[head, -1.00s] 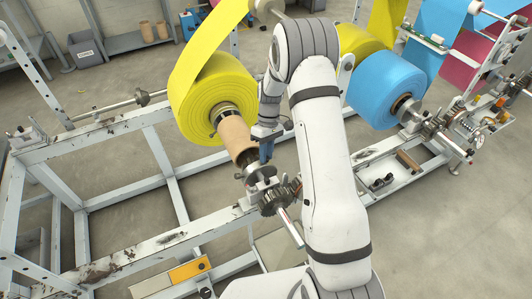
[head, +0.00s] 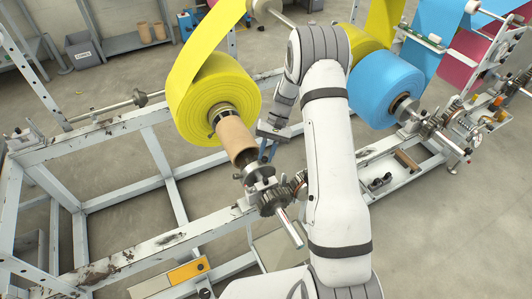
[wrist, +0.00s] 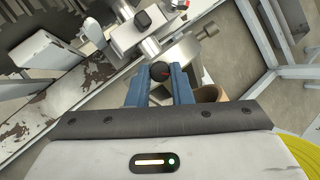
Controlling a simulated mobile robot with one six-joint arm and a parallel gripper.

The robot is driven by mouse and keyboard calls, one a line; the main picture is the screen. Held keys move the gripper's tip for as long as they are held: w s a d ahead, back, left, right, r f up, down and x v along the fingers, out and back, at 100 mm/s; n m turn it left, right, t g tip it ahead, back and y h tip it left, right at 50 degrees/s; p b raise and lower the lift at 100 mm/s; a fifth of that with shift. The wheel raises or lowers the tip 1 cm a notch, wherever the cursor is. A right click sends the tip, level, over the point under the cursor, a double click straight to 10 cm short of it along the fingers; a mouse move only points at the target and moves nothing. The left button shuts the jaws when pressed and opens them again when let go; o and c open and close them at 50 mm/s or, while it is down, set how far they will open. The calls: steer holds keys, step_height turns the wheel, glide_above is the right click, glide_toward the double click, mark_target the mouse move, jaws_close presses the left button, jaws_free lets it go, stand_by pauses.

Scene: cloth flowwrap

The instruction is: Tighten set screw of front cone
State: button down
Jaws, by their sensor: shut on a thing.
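The front cone (head: 256,172) is a bare metal piece on the shaft, at the near end of the cardboard core (head: 236,138) of the yellow roll (head: 213,100). My gripper (head: 266,153) is beside the cone, with its blue fingers partly hidden by my arm. The metal cone (wrist: 184,56) is just past the fingertips. How deep the screw sits cannot be seen.
A toothed gear (head: 274,201) and the shaft end (head: 291,230) stand close by the cone. A second black knob (wrist: 143,18) tops a metal block in the wrist view. The blue roll (head: 386,88) is right of my arm. The white frame (head: 150,249) runs below left.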

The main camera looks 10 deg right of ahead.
steer(key=shift+m, duration=0.6)
steer(key=c, duration=1.3)
jaws_free()
steer(key=shift+d, duration=0.1)
steer(key=v, duration=0.7)
steer(key=shift+d+r, duration=0.15)
steer(key=shift+r, duration=0.05)
